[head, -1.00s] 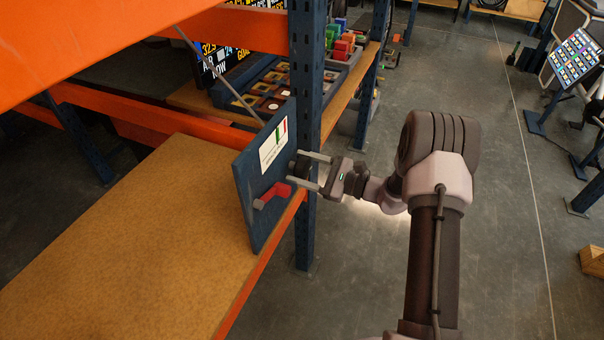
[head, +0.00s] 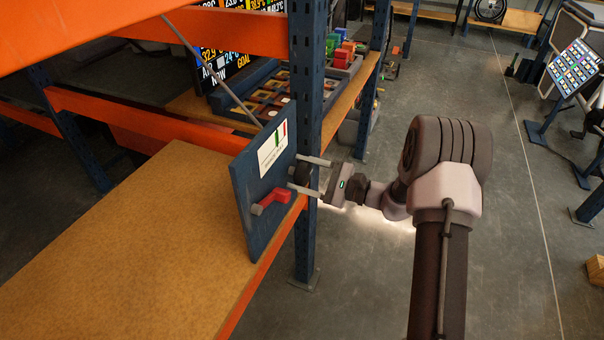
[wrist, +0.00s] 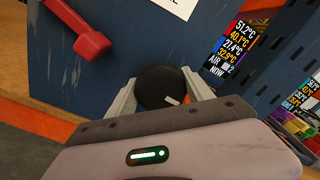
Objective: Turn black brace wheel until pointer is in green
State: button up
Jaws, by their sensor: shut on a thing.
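The black brace wheel (head: 302,173) is mounted on a blue upright panel (head: 243,180) at the shelf's edge. In the wrist view the black wheel (wrist: 160,87) sits between the two fingers, with a small pale mark at its lower right. My gripper (head: 306,175) is shut on the wheel, one finger on each side. A white label with a green and a red band (head: 273,146) is on the panel above; the pointer cannot be made out. In the wrist view only the label's lower edge (wrist: 172,4) shows.
A red lever handle (head: 273,200) sticks out of the panel beside the wheel; it shows at the wrist view's upper left (wrist: 88,42). A blue rack post (head: 306,110) stands just behind. The wooden shelf (head: 120,235) is clear.

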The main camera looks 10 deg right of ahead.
jog(key=o, duration=1.4)
jog(key=shift+c, duration=0.2)
jog(key=p+v, duration=0.3)
jog(key=v, duration=1.4)
jog(key=shift+s+d+p, duration=0.15)
jog(key=shift+p, duration=0.25)
